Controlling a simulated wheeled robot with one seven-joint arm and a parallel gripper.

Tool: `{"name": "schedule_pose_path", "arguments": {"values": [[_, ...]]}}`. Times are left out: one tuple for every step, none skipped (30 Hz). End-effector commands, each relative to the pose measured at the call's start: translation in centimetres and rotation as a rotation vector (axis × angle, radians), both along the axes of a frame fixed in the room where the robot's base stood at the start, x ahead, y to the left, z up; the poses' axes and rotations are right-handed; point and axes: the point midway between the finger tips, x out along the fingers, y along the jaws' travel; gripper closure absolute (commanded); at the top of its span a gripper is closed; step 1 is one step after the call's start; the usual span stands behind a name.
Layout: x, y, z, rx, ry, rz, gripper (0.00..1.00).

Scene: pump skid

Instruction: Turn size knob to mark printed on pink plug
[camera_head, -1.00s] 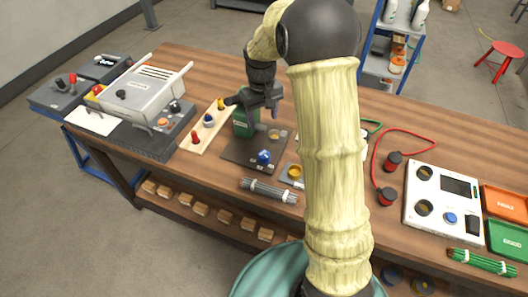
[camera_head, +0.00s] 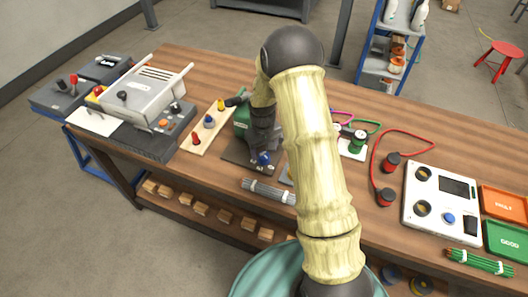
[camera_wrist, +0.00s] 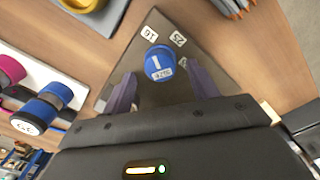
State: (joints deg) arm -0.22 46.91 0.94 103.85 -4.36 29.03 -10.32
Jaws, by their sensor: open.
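The blue size knob (camera_wrist: 158,62) sits on a dark plate (camera_wrist: 120,58) in the wrist view, with a white line that points roughly toward the printed 16 (camera_wrist: 149,32). A printed 25 (camera_wrist: 178,39) is to its right. My gripper (camera_wrist: 162,74) is open, its two purple fingers on either side of the knob and apart from it. In the head view the knob (camera_head: 264,158) shows just below my gripper. The pink plug (camera_wrist: 10,70) is cut by the left edge of the wrist view, beside a blue plug (camera_wrist: 45,105). I cannot read a mark on the pink one.
A grey rod bundle (camera_head: 268,190) lies in front of the dark plate. A board with red, blue and yellow pegs (camera_head: 209,121) is to the left. A green plug (camera_head: 357,142) and a white panel (camera_head: 440,200) are to the right. My arm hides the table's middle.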

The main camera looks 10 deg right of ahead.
Motion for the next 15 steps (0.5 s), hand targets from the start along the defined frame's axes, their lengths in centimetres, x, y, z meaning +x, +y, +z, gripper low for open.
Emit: {"name": "schedule_pose_path", "arguments": {"values": [[0.0,0.0,-0.7,-0.001,0.002,0.000,0.41],[0.0,0.0,-1.1,-0.001,0.002,0.000,0.41],[0.0,0.0,-1.5,-0.001,0.002,0.000,0.41],[0.0,0.0,-1.7,0.000,0.001,0.000,0.41],[0.0,0.0,-1.9,0.000,0.000,0.000,0.41],[0.1,-0.1,-2.0,-0.001,-0.001,0.000,0.41],[0.1,-0.1,-2.1,-0.001,-0.001,0.000,0.41],[0.1,-0.1,-2.2,-0.001,-0.001,0.000,0.41],[0.1,-0.1,-2.2,0.000,-0.002,0.000,0.41],[0.1,-0.1,-2.2,0.000,-0.002,0.000,0.41],[0.1,-0.1,-2.2,0.000,-0.002,0.000,0.41],[0.1,-0.1,-2.2,0.000,-0.002,0.000,0.41],[0.1,-0.1,-2.2,0.000,-0.002,0.000,0.41],[0.1,-0.1,-2.2,0.000,-0.002,0.000,0.41],[0.1,-0.1,-2.2,0.000,-0.002,0.000,0.45]]}}
